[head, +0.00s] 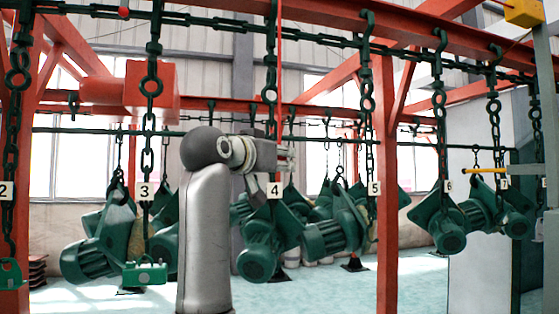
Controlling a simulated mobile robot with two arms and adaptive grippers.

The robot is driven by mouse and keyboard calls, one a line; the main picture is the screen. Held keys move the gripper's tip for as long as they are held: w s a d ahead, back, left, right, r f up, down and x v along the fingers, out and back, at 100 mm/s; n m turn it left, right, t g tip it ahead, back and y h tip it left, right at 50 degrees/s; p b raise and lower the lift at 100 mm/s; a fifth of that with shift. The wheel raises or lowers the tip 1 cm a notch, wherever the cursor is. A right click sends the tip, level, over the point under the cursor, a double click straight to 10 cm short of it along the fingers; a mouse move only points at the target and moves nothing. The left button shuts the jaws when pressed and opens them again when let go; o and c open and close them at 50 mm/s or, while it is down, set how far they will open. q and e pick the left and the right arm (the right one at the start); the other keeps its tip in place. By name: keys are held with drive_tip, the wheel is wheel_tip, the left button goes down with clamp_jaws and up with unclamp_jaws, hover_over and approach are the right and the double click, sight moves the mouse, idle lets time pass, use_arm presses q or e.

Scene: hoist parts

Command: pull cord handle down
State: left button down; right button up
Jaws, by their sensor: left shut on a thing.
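A thin red cord (281,60) hangs straight down from the top of the head view, just right of the middle. It runs down to my left gripper (287,156), whose grey arm rises from the bottom. The gripper is turned to the right and shut on the cord handle at the cord's lower end. The fingers hide the handle, so its shape cannot be made out. My right gripper is not in view.
Dark chains hang from red overhead beams (330,15) with green hoist motors (257,252) on them, around and behind my left arm. A red post (386,200) stands to the right. A green pendant box (145,273) hangs at lower left. Pale floor shows below.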

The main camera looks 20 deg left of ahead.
use_arm(q)
wheel_tip(320, 180, down, 4)
drive_tip(key=b, duration=0.3)
drive_tip(key=shift+f, duration=0.15)
drive_tip(key=c, duration=1.1)
unclamp_jaws()
drive_tip(key=s+a, duration=0.2)
drive_tip(key=s, duration=0.9)
drive_tip(key=shift+s+a, duration=0.15)
drive_tip(key=shift+s, duration=0.25)
